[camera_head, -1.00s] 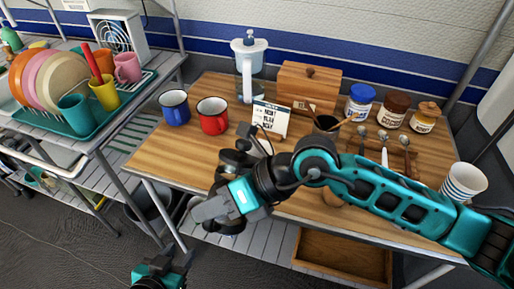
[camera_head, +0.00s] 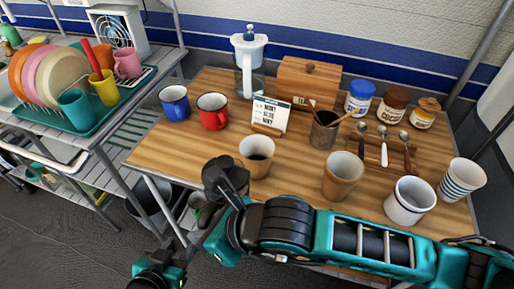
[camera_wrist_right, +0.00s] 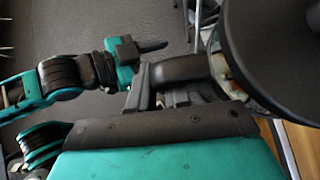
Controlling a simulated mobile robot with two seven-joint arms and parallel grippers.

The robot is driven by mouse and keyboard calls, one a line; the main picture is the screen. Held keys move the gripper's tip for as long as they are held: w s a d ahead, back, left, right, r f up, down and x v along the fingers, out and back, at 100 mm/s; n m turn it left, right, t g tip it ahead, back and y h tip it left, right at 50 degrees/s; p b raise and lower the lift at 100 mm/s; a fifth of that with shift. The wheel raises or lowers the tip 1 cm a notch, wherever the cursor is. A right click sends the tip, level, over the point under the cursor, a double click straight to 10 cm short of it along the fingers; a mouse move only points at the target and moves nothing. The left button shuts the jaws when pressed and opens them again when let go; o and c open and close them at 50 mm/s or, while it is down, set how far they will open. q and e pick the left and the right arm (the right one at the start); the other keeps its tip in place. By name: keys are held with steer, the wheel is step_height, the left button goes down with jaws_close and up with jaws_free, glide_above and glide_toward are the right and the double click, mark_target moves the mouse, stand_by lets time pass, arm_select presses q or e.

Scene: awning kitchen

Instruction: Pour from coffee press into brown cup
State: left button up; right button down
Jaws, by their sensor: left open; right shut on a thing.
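My right gripper (camera_wrist_right: 165,95) is shut on the black handle of the coffee press, whose dark round top (camera_wrist_right: 285,45) fills the upper right of the right wrist view. Another brown cup (camera_head: 342,182) stands further right. My left gripper (camera_head: 160,268) is open and empty, low at the bottom left.
Red (camera_head: 212,115) and blue (camera_head: 174,106) mugs, a small sign (camera_head: 269,114), a pitcher (camera_head: 249,52), a wooden box (camera_head: 308,80) and jars stand behind.

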steer(key=shift+s+a+f+t+b, duration=0.1)
steer(key=shift+f+t+b, duration=0.25)
steer(key=shift+t, duration=0.05)
stand_by(0.4)
